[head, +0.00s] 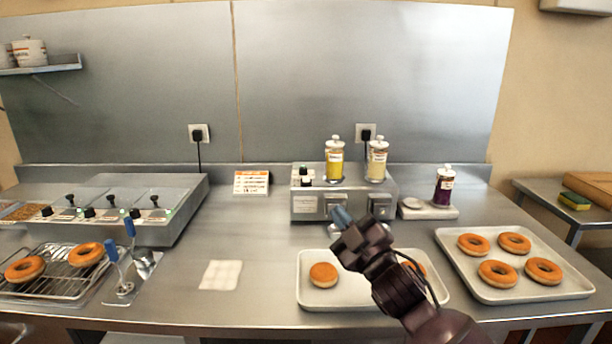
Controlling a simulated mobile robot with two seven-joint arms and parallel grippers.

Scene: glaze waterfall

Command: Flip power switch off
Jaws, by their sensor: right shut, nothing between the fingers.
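A metal dispenser machine (345,190) stands at the back centre of the counter. A small dark switch-like part (304,170) with a greenish top sits at its upper left; I cannot tell its position or whether it is the power switch. My right gripper (341,215) is shut and empty, its bluish tips in front of the machine's lower front. It is below and to the right of the dark part; I cannot tell whether it touches the machine. It hides part of the machine's front. My left gripper is not in view.
Two jars, yellow (335,163) and cream (377,163), stand on the machine. A donut tray (308,298) lies under my right arm, and another tray (470,283) is at right. A multi-knob unit (155,232) stands at left. Open counter lies around a white cloth (220,275).

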